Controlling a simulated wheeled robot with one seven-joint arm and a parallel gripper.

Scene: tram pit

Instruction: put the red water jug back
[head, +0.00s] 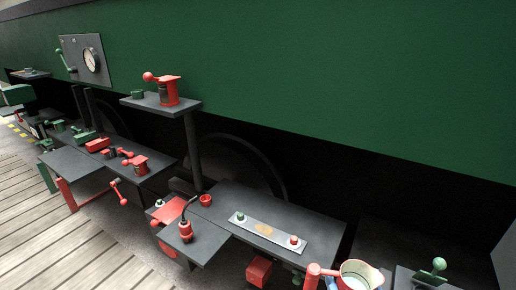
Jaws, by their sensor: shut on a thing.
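A jug with a wide open mouth, a pale rim and inside and a spout (362,274) is at the bottom edge, right of the middle. A thick red handle-like part (313,276) stands at its left side. The jug's lower body is cut off by the picture edge, so I cannot tell what it rests on or whether it is held. My gripper does not show in this view.
A dark bench (265,207) bears a pale plate (267,234) with a green and a red knob. A small red cup (206,200) stands at its left. A red crank device (167,90) sits on a high shelf. A green wall (330,75) runs behind.

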